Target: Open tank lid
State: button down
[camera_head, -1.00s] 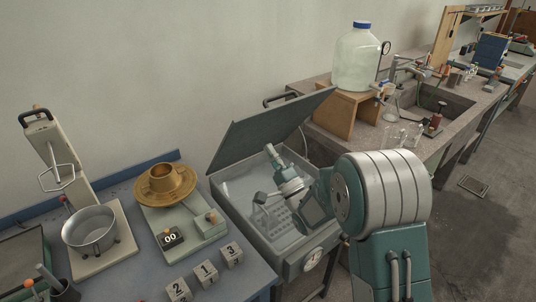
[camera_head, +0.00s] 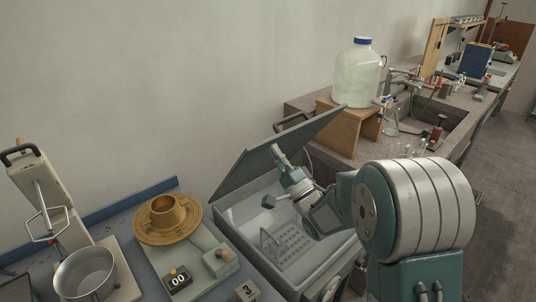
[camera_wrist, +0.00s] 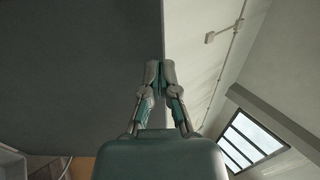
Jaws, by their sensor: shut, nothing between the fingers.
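The tank (camera_head: 335,266) is a grey box with a perforated rack (camera_head: 290,243) inside. Its flat grey lid (camera_head: 262,164) stands raised and tilted along the back edge, leaving the tank open toward me. My gripper (camera_head: 278,152) is over the tank, at the inner face of the lid near its upper edge. In the wrist view, the fingertips of my gripper (camera_wrist: 160,70) are together with nothing between them. The dark lid (camera_wrist: 80,70) fills the left there, its edge beside the fingertips. I cannot tell whether they touch it.
A large bottle (camera_head: 359,75) stands on a wooden stand (camera_head: 345,124) on the stone bench behind the tank, right. The wall is behind the lid.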

aim_at(265, 145)
jog(key=shift+d, duration=0.3)
jog(key=shift+g+h, duration=0.5)
jog(key=shift+g, duration=0.3)
jog(key=a, duration=0.1)
jog(key=w+a+r, duration=0.1)
jog(key=a, duration=0.1)
jog(key=w+a+r, duration=0.1)
jog(key=shift+a, duration=0.15)
jog(key=w+a+r+g+h, duration=0.2)
jog(key=w+a+r+h, duration=0.1)
jog(key=w+a+r, duration=0.4)
jog(key=f+x, duration=0.1)
jog(key=x, duration=0.4)
jog(key=shift+w, duration=0.5)
